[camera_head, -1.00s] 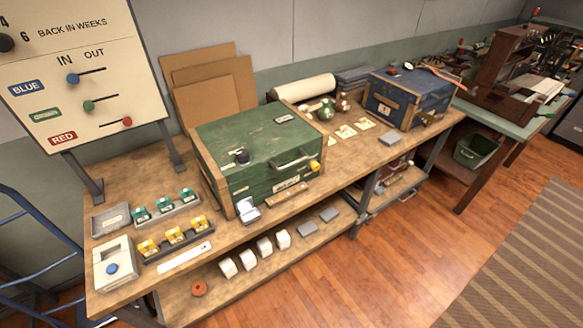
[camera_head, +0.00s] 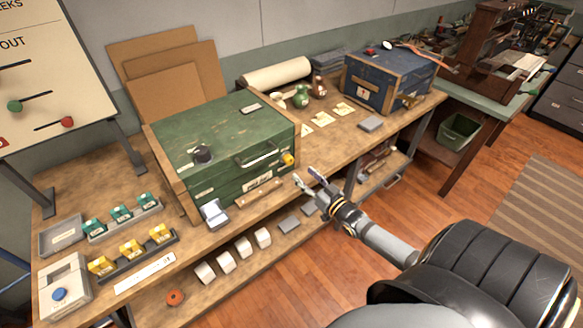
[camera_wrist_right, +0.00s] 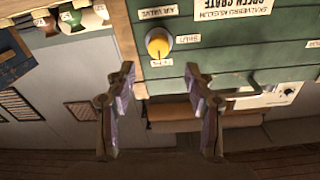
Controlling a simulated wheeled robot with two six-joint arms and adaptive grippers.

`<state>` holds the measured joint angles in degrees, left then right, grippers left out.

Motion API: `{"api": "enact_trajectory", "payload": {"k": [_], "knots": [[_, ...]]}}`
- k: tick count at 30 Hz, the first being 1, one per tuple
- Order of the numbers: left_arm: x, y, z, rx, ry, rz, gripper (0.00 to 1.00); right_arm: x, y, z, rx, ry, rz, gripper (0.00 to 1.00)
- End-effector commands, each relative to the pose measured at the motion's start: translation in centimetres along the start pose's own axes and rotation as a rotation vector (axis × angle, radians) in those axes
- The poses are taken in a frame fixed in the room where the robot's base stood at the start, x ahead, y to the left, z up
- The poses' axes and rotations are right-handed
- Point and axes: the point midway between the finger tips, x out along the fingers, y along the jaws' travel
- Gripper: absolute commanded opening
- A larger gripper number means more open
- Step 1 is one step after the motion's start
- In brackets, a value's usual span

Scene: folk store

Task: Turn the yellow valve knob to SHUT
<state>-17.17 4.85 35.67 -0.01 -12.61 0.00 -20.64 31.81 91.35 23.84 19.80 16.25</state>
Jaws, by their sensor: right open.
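The yellow valve knob (camera_head: 288,159) sits on the right end of the front face of the green crate (camera_head: 222,150). In the right wrist view the yellow knob (camera_wrist_right: 157,43) shows close up, beside small labels and an "AIR VALVE" plate that appear upside down. My right gripper (camera_head: 309,179) is just in front of and below the knob, apart from it. In the wrist view its two fingers (camera_wrist_right: 160,110) are spread with nothing between them, and the knob lies beyond the fingertips. My left gripper is not in view.
Yellow blocks (camera_head: 132,250) and teal blocks (camera_head: 121,213) stand in trays at left. A blue crate (camera_head: 388,86) stands at the right end of the bench. Open floor lies in front.

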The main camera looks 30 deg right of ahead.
Motion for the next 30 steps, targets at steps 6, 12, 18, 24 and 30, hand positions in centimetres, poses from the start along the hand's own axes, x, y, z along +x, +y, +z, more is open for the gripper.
{"api": "enact_trajectory", "payload": {"k": [6, 12, 18, 24, 30], "knots": [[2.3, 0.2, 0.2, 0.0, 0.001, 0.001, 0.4, 4.6, 0.1, 0.4, 0.001, 0.003, 0.002, 0.54], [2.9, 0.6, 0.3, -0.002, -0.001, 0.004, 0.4, 6.5, 0.1, 0.2, -0.001, -0.001, 0.001, 0.54], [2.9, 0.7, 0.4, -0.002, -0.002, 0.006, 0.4, 6.7, 0.1, 0.1, 0.0, -0.002, 0.002, 0.54], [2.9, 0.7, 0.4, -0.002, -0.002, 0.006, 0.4, 6.7, 0.1, 0.1, 0.0, -0.002, 0.002, 0.37], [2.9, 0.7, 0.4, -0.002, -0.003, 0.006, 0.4, 6.6, 0.1, 0.1, 0.0, -0.002, 0.002, 0.1]]}}
